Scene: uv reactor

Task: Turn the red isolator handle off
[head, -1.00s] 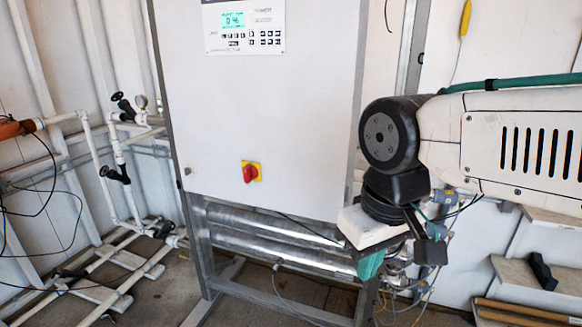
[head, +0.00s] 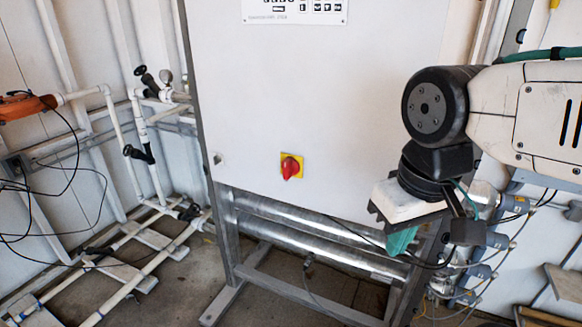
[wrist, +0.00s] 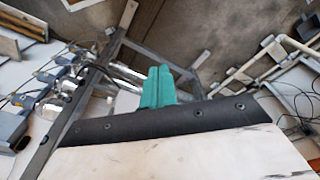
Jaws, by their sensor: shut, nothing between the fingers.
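The red isolator handle (head: 291,168) sits on a yellow square plate on the lower front of the pale grey cabinet (head: 290,95). Its grip is tilted a little off vertical. My gripper (head: 401,243) is to the right of the handle and lower, in front of the cabinet's lower right edge, clear of the handle. Its teal fingers are shut and empty, and they also show in the wrist view (wrist: 158,87), pointing toward the floor and the metal frame. The handle is not in the wrist view.
Shiny horizontal tubes (head: 300,235) run under the cabinet on a grey metal frame (head: 232,290). White pipes with black valves (head: 138,152) stand at the left. Grey fittings and cables (head: 470,275) are at the right. The space directly before the handle is clear.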

